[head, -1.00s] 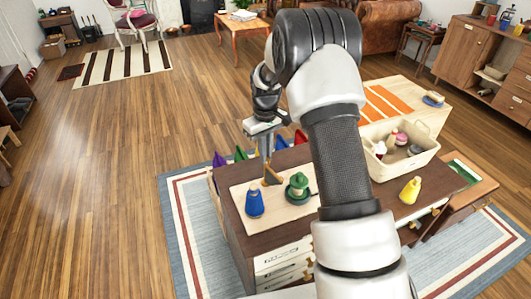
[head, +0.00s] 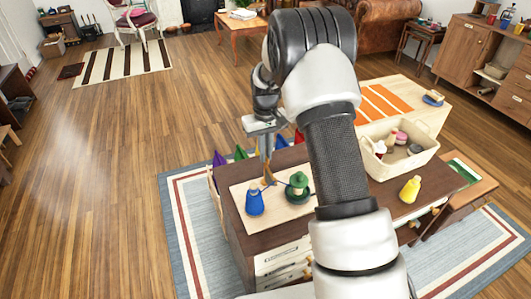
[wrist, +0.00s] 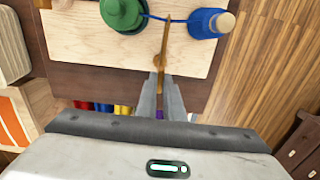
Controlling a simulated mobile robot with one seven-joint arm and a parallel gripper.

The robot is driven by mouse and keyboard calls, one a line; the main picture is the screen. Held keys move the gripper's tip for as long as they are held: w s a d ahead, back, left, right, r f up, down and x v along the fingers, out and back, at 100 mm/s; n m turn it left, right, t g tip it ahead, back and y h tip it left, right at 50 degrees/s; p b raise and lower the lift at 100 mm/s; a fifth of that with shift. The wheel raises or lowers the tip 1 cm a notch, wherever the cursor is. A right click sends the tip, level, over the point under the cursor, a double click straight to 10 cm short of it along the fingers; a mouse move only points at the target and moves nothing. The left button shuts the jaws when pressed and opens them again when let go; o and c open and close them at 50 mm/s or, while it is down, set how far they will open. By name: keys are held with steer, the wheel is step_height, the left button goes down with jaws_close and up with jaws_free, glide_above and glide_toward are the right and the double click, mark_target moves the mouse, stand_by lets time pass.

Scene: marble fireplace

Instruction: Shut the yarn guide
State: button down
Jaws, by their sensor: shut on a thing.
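The yarn guide is a thin golden-brown arm (wrist: 164,40) on a pale wooden board (wrist: 110,55); it also shows in the head view (head: 268,178). A blue yarn cone (head: 254,201) and a green spool (head: 298,188) stand on either side of it. A blue strand (wrist: 178,19) runs between the cone and the spool, across the guide's tip. My gripper (wrist: 161,98) is shut on the near end of the guide, fingers pointing down in the head view (head: 266,150).
Open floor lies left.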

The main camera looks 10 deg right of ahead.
steer(key=c, duration=1.9)
jaws_free()
steer(key=shift+o, duration=0.2)
step_height(320, 180, up, 18)
steer(key=p, duration=0.1)
steer(key=shift+f+p, duration=0.25)
steer(key=shift+p, duration=0.15)
steer(key=s+r+m+t+p, duration=0.1)
steer(key=s+r+t+p, duration=0.35)
steer(key=s+r, duration=1.3)
steer(key=s+r+p, duration=0.1)
steer(key=s+p, duration=0.1)
steer(key=s, duration=0.5)
steer(key=s+r+m+t+p, duration=0.1)
steer(key=s+r+p, duration=0.1)
steer(key=s, duration=0.6)
steer(key=shift+d+p, duration=0.2)
steer(key=shift+p, duration=0.6)
